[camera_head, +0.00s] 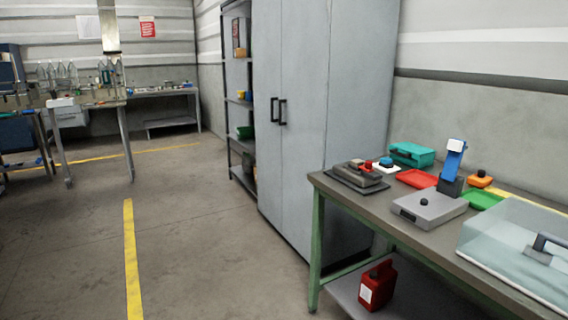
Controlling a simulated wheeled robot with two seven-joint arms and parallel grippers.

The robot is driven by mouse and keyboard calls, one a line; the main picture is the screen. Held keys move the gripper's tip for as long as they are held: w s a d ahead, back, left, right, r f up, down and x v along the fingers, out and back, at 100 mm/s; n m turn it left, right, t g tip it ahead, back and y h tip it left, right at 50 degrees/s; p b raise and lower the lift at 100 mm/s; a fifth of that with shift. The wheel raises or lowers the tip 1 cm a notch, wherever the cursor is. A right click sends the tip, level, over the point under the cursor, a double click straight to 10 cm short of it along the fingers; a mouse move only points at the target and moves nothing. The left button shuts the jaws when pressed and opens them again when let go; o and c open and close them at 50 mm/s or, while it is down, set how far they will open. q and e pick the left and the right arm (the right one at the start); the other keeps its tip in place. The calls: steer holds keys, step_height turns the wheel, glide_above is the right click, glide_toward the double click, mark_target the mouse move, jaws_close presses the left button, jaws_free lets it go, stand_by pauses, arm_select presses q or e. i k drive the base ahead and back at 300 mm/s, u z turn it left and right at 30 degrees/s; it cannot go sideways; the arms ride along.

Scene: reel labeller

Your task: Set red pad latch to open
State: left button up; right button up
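A flat red pad or tray (417,179) lies on the workbench (440,240) at the right, between a teal case (411,154) and a grey box with a black knob (429,207). A smaller red piece (367,168) sits further left, by a dark grey device (357,176). I cannot tell which of the two is the red pad, and no latch can be made out at this size. Neither of my grippers is in view.
A blue-and-white upright tool (452,158), green tray (481,199) and clear-covered box (515,250) crowd the bench. A red canister (377,285) stands on its lower shelf. A grey cabinet (310,120) is beside the bench. Open floor (200,250) lies to the left.

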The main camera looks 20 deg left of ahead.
mark_target(367, 167)
steer(key=u, duration=0.9)
steer(key=i, duration=2.3)
steer(key=z, duration=0.7)
